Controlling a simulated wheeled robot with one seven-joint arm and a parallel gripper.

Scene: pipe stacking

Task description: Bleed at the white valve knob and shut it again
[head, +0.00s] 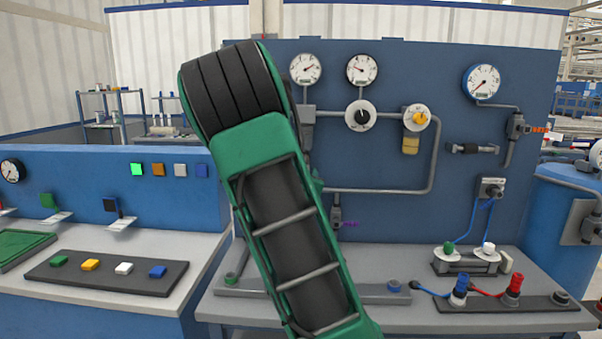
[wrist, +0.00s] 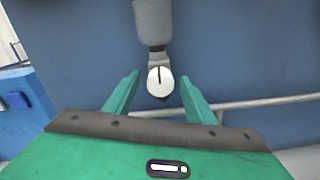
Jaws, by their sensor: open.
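In the wrist view, the white valve knob (wrist: 159,84) is a round white disc with a dark, roughly upright mark. It sits below a grey cylindrical fitting (wrist: 153,22) in front of the blue panel. My gripper (wrist: 160,77) is open, with one green finger to the left of the knob and one to the right. Gaps show between the knob and both fingers, so it is not gripped. How far the fingertips are from it in depth is hard to tell. In the head view, my arm hides the gripper and this knob.
A grey pipe (wrist: 240,105) runs across the panel behind the right finger. A grey bench (head: 400,315) stands below, with fittings and hoses.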

